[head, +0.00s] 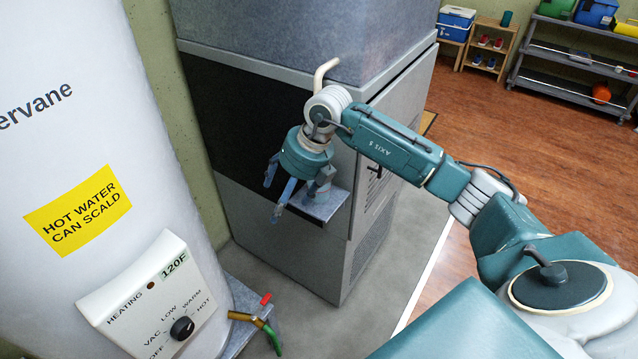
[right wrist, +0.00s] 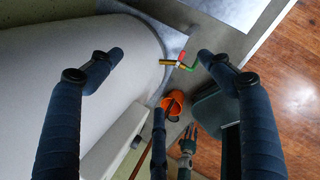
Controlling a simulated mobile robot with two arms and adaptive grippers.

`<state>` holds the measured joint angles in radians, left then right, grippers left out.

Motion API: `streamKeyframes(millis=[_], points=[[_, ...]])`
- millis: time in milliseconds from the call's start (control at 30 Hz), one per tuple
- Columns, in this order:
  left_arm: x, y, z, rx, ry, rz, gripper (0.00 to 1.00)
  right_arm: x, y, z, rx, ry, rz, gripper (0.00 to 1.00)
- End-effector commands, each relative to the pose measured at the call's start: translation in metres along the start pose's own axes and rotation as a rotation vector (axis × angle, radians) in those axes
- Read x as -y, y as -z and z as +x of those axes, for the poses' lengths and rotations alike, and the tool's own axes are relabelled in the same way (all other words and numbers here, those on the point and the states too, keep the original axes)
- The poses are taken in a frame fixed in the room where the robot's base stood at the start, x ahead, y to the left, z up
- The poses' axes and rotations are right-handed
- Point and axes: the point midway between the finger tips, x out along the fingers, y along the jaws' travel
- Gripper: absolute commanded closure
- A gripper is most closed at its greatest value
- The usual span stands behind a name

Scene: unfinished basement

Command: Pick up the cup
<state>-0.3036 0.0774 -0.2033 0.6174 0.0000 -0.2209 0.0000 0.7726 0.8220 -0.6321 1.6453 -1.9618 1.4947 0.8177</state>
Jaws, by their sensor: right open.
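My right gripper (head: 288,192) hangs in front of the tall grey metal cabinet, fingers pointing down and spread apart, with nothing between them. In the right wrist view its dark blue fingers frame the picture on both sides, and another rises from the bottom. A small orange open-topped container (right wrist: 172,103) stands on the floor there, below and well apart from the fingers; I cannot tell whether it is the cup. A dark teal cylinder (head: 506,18), cup-like, stands far off on a wooden rack.
The white water heater (head: 70,130) fills the left side, with its drain valve (head: 255,320) low down. The grey cabinet (head: 290,245) stands close by the gripper, with a small ledge (head: 330,205). Shelves (head: 570,65) stand at the back right. Wooden floor (head: 465,125) between is clear.

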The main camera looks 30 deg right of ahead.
Motion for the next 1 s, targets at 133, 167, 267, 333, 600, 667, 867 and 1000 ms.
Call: streamKeyframes(millis=[133, 167, 267, 333, 600, 667, 867, 1000], points=[[0.005, 0.002, -0.005, -0.003, 0.006, -0.002, 0.6, 0.05, -0.035, -0.069, 0.164, 0.265, -0.007, 0.21], [0.006, 0.003, -0.005, -0.004, 0.006, -0.002, 0.6, 0.055, -0.039, -0.078, 0.184, 0.294, -0.004, 0.21], [0.006, 0.004, -0.006, -0.005, 0.007, -0.002, 0.6, 0.067, -0.046, -0.093, 0.224, 0.353, 0.009, 0.21], [0.006, 0.005, -0.008, -0.006, 0.007, -0.002, 0.6, 0.073, -0.049, -0.091, 0.233, 0.369, 0.014, 0.21], [0.006, 0.007, -0.016, -0.009, 0.007, -0.003, 0.6, 0.087, -0.059, -0.055, 0.234, 0.368, 0.014, 0.21], [0.006, 0.007, -0.016, -0.009, 0.007, -0.003, 0.6, 0.089, -0.06, -0.051, 0.234, 0.368, 0.014, 0.21], [0.004, 0.008, -0.028, -0.009, 0.005, -0.003, 0.6, 0.097, -0.066, -0.036, 0.232, 0.368, 0.014, 0.21], [0.004, 0.009, -0.035, -0.009, 0.005, -0.003, 0.6, 0.107, -0.073, -0.017, 0.231, 0.368, 0.014, 0.21]])
